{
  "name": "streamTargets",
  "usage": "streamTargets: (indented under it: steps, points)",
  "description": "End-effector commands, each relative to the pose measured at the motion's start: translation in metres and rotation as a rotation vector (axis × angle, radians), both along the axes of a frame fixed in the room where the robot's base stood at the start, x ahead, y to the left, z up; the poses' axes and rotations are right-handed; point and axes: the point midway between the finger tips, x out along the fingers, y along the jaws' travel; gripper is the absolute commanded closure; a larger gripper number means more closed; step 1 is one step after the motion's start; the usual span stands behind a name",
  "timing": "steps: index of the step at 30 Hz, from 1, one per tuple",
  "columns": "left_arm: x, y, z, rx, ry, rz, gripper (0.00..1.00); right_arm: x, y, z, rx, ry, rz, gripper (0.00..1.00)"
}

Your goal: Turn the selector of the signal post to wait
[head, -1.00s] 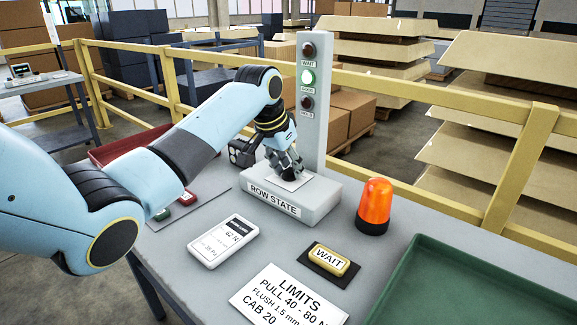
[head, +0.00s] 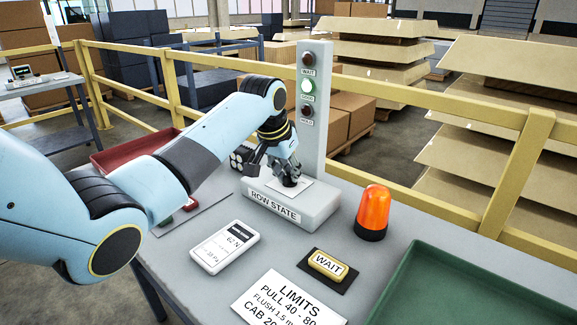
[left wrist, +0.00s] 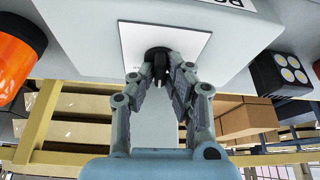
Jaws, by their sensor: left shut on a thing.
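The signal post (head: 314,130) stands on a grey base (head: 318,212) labelled ROW STATE. Its lamps are marked WAIT, a middle label that reads like GOOD, and HOLD; the middle lamp (head: 307,86) glows green-white and the other two are dark. The selector (left wrist: 157,56) is a dark knob on a white plate (left wrist: 190,42) in the left wrist view. My left gripper (left wrist: 163,75) is shut on the knob, its fingers on either side. In the head view the left gripper (head: 287,178) covers most of the knob, so its pointing direction is hidden. My right gripper is out of view.
An orange beacon (head: 373,210) stands right of the post base. A yellow WAIT block (head: 328,265), a white gauge (head: 225,246), a LIMITS card (head: 290,300) and a green tray (head: 470,270) lie in front. A red tray (head: 130,152) is behind my arm. A yellow railing (head: 420,95) runs behind.

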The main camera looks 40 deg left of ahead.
Motion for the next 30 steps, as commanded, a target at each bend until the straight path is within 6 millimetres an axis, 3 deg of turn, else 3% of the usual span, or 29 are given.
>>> streamTargets:
  steps: [3, 12, 30]
  points:
    - [-0.001, -0.001, 0.006, -0.001, 0.003, 0.082, 1.00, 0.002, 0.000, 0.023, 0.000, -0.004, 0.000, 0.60]
    - [0.000, -0.003, 0.005, -0.002, 0.002, 0.338, 1.00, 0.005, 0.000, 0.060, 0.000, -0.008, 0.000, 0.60]
    - [0.002, -0.003, 0.001, -0.001, -0.002, 0.674, 1.00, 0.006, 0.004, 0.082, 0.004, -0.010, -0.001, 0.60]
